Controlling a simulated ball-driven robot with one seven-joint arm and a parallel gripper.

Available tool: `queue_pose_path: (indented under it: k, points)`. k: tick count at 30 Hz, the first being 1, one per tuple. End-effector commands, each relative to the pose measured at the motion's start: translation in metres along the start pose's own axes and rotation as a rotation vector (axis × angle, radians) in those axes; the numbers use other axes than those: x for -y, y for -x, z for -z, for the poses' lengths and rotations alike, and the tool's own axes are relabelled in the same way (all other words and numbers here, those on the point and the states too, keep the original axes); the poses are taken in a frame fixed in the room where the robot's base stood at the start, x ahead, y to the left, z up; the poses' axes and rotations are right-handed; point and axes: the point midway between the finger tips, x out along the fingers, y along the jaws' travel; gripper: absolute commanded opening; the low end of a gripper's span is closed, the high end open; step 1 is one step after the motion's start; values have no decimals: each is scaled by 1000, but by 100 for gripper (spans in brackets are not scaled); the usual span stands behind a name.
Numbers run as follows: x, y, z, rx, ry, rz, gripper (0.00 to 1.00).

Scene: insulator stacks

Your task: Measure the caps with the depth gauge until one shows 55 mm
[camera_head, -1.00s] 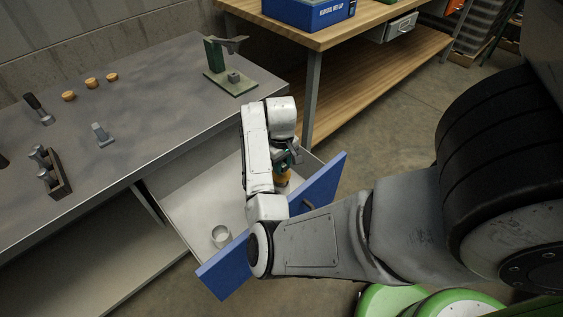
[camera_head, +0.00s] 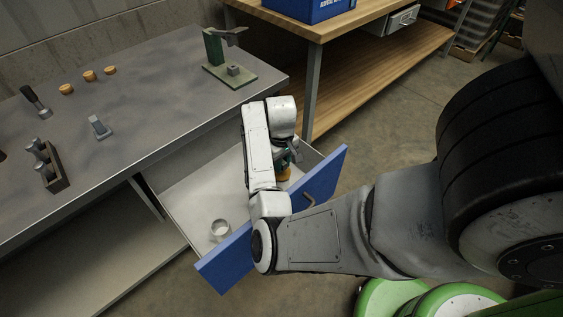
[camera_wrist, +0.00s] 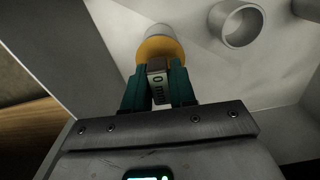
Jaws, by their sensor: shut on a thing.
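My gripper (camera_wrist: 160,85) has its teal fingers shut on what looks like the depth gauge (camera_wrist: 158,72), a small body with a light readout strip too small to read. A yellow-orange round flange (camera_wrist: 160,48) shows just beyond the fingertips, and it also shows over the open drawer in the head view (camera_head: 284,173). A pale round piece (camera_wrist: 158,30), perhaps a cap, is beyond the flange; whether they touch is hidden. A pale hollow cap (camera_wrist: 240,24) stands apart on the drawer floor, also in the head view (camera_head: 220,230).
The blue-fronted drawer (camera_head: 225,265) is open, its walls close around my gripper. A wooden workbench (camera_head: 350,20) stands behind.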

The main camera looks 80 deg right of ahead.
Motion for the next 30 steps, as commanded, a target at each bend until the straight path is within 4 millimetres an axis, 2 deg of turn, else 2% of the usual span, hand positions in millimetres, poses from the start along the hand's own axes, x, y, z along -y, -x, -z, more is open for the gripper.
queue_pose_path:
  k: [19,20,27,30]
  points:
    - [0,-7,0,-1,0,0,0]
    - [0,-7,0,-1,0,0,26]
    - [0,-7,0,0,0,0,49]
    - [0,-7,0,0,0,0,55]
